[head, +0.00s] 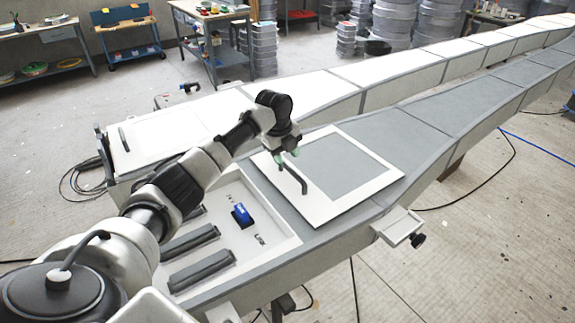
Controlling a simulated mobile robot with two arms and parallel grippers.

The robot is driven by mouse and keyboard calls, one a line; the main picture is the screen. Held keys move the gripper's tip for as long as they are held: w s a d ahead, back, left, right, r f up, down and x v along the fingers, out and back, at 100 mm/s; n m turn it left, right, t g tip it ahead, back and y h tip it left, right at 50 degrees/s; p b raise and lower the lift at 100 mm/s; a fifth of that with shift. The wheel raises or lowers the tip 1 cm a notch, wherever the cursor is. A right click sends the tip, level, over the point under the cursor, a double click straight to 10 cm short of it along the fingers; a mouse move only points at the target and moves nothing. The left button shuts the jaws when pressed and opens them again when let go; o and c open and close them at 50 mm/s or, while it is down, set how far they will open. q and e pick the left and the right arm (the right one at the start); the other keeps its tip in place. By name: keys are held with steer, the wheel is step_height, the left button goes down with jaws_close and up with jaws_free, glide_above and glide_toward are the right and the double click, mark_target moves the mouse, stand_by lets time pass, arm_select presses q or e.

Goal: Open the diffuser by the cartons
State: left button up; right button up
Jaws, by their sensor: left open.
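I cannot make out a diffuser or cartons for certain. My left gripper (286,155) is open, its green-tipped fingers pointing down over a flat white-framed panel (368,191) with a grey middle. A dark bent bar (291,178), like a handle, is just below the fingertips near the panel's left side. I cannot tell whether the fingers touch it. The panel lies on the long mould beside a shallow white recess (275,243). My right gripper is out of view.
The recess holds a blue block (241,215) and dark grey bars (202,268). A bracket with a black knob (417,240) juts from the mould's near side. Stacked grey tubs (440,22) and workbenches (213,45) stand behind. Cables cross the floor.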

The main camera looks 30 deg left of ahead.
arm_select(q)
step_height(320, 180, up, 6)
steer(key=s+b, duration=0.1)
steer(key=shift+a+r, duration=0.2)
steer(key=shift+a, duration=0.05)
steer(key=shift+s, duration=0.1)
steer(key=shift+f, duration=0.1)
